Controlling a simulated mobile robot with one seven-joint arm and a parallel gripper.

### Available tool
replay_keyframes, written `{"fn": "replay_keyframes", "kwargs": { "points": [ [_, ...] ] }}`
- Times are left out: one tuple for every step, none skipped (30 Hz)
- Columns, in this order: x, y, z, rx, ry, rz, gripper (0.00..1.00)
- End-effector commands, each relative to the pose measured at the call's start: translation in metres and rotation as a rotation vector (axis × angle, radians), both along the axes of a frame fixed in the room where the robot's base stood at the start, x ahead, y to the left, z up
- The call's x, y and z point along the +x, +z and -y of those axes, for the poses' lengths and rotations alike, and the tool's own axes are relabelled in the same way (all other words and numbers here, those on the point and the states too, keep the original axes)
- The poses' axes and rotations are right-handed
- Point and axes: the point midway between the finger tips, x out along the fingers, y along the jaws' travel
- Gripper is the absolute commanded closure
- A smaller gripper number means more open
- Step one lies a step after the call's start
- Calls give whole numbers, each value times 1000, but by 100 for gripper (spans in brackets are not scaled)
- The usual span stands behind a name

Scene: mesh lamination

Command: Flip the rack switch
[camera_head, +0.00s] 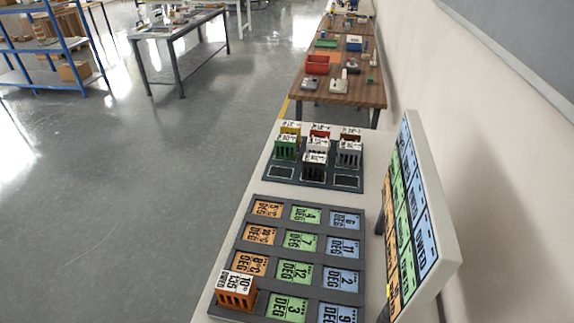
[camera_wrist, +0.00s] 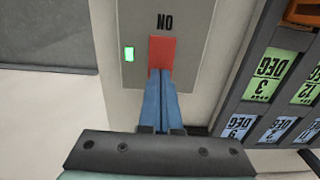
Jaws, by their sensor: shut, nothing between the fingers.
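In the wrist view the red rack switch (camera_wrist: 162,52) sits on a pale grey panel (camera_wrist: 196,20). An upside-down "ON" label is beside it, and a small green light (camera_wrist: 129,54) glows to its left. My gripper (camera_wrist: 162,72) has its two blue fingers shut together with nothing between them. The fingertips lie over the switch's lower edge in the picture; I cannot tell whether they touch it. The head view does not show my gripper or the switch.
The dark label rack (camera_head: 230,255) holds an orange block (camera_head: 236,290) at its near left corner. Several blocks stand on another dark tray (camera_head: 268,172) behind it. A tilted label board (camera_head: 448,250) stands at the right near the wall.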

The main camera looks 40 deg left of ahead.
Motion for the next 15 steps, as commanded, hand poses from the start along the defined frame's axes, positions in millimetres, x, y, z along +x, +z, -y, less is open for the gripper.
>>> {"fn": "replay_keyframes", "kwargs": {
  "points": [
    [0, -1, 0, 0, 0, 0, 100],
    [0, -2, 0, 0, 0, 0, 100],
    [0, -2, 0, 0, 0, 0, 100],
    [0, -3, 0, 0, 0, 0, 100],
    [0, -3, 0, 0, 0, 0, 100],
    [0, -4, 0, 0, 0, 0, 100],
    [0, -4, 0, 0, 0, 0, 100],
    [0, -5, 0, 0, 0, 0, 100],
    [0, -5, 0, 0, 0, 0, 100],
    [0, -6, 0, 0, 0, 0, 100],
    [0, -6, 0, 0, 0, 0, 100],
    [0, -7, 0, 0, 0, 0, 100],
    [0, -7, 0, 0, 0, 0, 100],
    [0, -8, 0, 0, 0, 0, 100],
    [0, -8, 0, 0, 0, 0, 100]
  ]
}}
